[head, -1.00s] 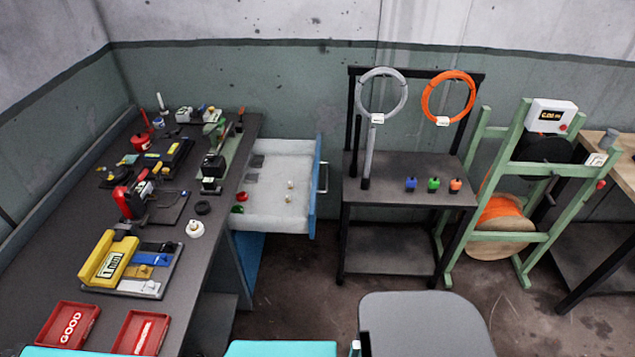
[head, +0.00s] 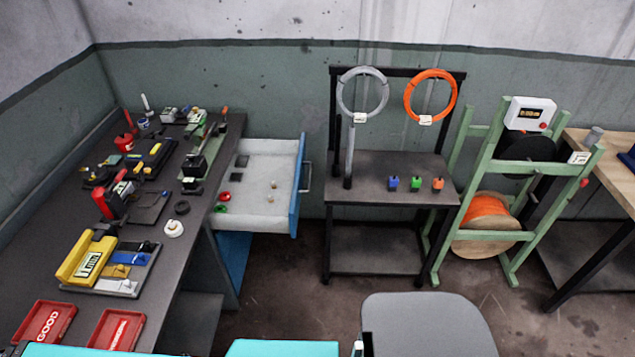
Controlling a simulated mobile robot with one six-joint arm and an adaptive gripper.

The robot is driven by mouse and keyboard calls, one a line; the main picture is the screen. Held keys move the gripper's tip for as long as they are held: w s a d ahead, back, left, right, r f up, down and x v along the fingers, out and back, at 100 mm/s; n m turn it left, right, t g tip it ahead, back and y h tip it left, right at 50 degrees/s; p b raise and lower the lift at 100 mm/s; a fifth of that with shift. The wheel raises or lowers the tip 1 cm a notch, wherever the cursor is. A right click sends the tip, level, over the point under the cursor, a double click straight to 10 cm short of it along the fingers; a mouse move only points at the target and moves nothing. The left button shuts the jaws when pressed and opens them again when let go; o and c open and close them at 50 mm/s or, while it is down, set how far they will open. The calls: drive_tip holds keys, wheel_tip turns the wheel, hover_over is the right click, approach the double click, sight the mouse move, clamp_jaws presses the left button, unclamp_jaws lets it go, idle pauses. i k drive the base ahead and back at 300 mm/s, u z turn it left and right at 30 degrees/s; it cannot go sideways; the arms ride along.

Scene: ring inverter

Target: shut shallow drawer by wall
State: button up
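The shallow drawer (head: 258,212) is pulled out to the right from under the dark workbench (head: 60,240), close to the back wall. Its inside is white and its front panel (head: 298,190) is blue, with a metal handle (head: 308,177) on the outer face. Inside lie a red piece, a green piece, some dark flat pieces and small pale pieces. My gripper is not in view.
A grey chair or stool top (head: 428,322) stands in the foreground. A dark rack (head: 385,165) with hanging cable coils stands right of the drawer, with a floor gap between. A green spool frame (head: 480,215) stands farther right.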

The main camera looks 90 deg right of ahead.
sight(283, 161)
drive_tip(key=k, duration=1.55)
drive_tip(key=z, duration=2)
drive_tip(key=i, duration=0.55)
drive_tip(key=z, duration=0.15)
